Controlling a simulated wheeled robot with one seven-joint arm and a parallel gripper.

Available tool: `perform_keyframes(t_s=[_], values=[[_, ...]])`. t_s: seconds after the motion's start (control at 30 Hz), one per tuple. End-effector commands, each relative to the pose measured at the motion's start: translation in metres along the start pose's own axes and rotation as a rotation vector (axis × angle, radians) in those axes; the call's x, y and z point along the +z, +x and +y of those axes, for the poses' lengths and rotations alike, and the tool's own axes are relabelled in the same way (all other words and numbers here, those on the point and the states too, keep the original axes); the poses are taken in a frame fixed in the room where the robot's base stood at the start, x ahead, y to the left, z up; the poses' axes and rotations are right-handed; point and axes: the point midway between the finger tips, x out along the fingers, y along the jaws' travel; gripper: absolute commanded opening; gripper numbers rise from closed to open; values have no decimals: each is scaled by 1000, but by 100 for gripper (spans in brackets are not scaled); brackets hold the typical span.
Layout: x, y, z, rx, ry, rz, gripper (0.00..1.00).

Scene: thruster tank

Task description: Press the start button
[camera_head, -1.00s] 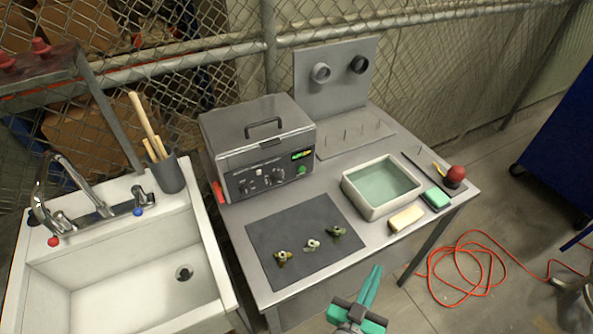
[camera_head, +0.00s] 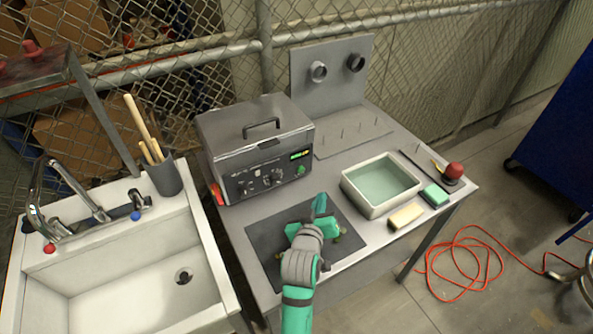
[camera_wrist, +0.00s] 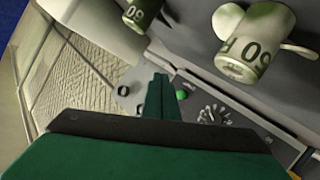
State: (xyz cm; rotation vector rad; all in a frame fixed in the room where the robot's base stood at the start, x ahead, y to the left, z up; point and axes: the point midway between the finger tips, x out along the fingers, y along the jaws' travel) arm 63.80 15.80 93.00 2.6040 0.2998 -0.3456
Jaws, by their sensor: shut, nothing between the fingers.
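The start button appears to be the green button (camera_head: 301,169) on the front panel of the grey lidded machine (camera_head: 225,190), below its lit display (camera_head: 300,155). My gripper (camera_head: 320,202) is over the dark mat, in front of the panel and apart from the button. Its fingers are shut and empty. In the wrist view the closed green fingertips (camera_wrist: 160,82) lie just left of a green button (camera_wrist: 181,95); the gap in depth is hard to judge. A dial (camera_wrist: 213,114) shows to the button's right.
Bladed parts lie on the dark mat (camera_head: 262,236), partly hidden by my arm; in the wrist view one bladed part (camera_wrist: 257,42) looms close. A white basin (camera_head: 350,192), sponges and a red-topped item (camera_head: 454,170) stand at right. A sink (camera_head: 90,262) is at left.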

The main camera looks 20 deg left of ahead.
Motion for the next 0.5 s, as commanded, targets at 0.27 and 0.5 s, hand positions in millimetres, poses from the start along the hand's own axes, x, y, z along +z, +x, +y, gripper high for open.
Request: perform_keyframes(t_s=[0.27, 0.5], values=[[-2, 4, -1, 1, 0, 0, 0], [-16, 21, -14, 0, 0, 3, 0]])
